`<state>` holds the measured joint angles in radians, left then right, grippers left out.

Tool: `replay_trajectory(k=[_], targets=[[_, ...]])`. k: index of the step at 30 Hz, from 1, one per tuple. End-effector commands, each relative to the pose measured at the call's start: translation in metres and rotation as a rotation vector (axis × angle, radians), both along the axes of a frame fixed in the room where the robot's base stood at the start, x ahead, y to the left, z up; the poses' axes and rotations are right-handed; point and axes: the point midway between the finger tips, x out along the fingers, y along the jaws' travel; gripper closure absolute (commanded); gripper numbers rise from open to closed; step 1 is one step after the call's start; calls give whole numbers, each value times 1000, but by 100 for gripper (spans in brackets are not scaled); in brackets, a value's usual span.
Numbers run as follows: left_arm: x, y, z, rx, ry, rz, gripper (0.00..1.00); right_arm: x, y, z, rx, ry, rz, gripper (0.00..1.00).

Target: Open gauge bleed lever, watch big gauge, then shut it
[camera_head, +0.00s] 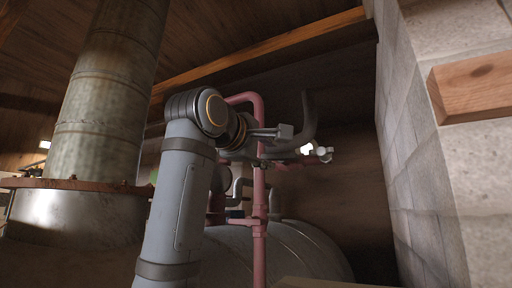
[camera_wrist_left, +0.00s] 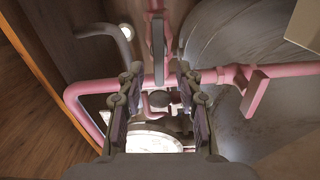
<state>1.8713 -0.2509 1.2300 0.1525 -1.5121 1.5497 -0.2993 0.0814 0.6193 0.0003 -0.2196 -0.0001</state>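My left gripper (camera_head: 292,142) points right among the pink pipes in the head view. In the left wrist view its two fingers (camera_wrist_left: 158,72) stand apart, with pink pipework beyond and between them. A grey flat lever-like piece (camera_wrist_left: 158,38) stands on the pipe just past the fingertips. A pink paddle-shaped piece (camera_wrist_left: 255,92) is on the pipe to the right. I cannot tell which is the gauge bleed lever. A round white gauge dial (camera_wrist_left: 154,143) shows partly between the fingers; its reading is not legible. My right gripper is not in view.
A vertical pink pipe (camera_head: 260,225) rises beside my left arm. A curved grey pipe (camera_head: 309,115) stands behind the gripper. A rounded metal tank (camera_head: 305,250) lies below. A block wall (camera_head: 410,150) is at right, a tall metal column (camera_head: 110,90) at left.

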Motion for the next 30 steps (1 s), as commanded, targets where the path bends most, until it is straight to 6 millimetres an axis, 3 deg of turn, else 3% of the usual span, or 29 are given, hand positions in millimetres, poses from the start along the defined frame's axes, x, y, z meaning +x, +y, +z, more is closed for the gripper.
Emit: replay_trajectory(k=[6, 12, 30], targets=[[-49, 20, 1, 1, -4, 1, 65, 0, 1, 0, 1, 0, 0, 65], [-72, 30, 0, -1, -2, 1, 65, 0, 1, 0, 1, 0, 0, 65], [-74, 31, 0, 0, 0, 0, 65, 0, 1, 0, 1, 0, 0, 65]])
